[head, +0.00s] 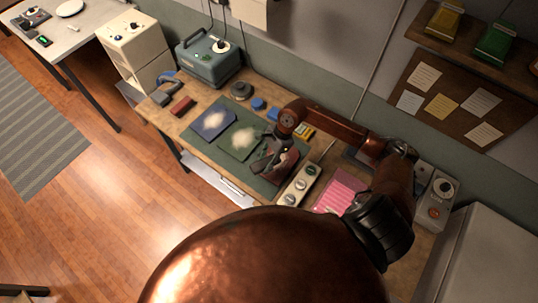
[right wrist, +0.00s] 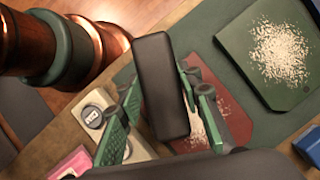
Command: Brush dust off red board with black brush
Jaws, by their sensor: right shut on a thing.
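My right gripper (head: 272,152) is over the workbench, above the red board (head: 290,163), which it partly hides. In the right wrist view its green-padded fingers (right wrist: 163,103) are shut on the black brush (right wrist: 162,70), a dark rounded block. The red board (right wrist: 238,127) lies behind the brush there, with pale dust on it. Whether the brush touches the board I cannot tell. My left gripper is not in view.
A green board (head: 233,153) and a blue board (head: 204,131), both with pale dust, lie left of the red board on a green mat (head: 264,186). A knobbed panel (head: 299,186) and a pink sheet (head: 342,191) lie to the right. A teal device (head: 208,62) stands at the back left.

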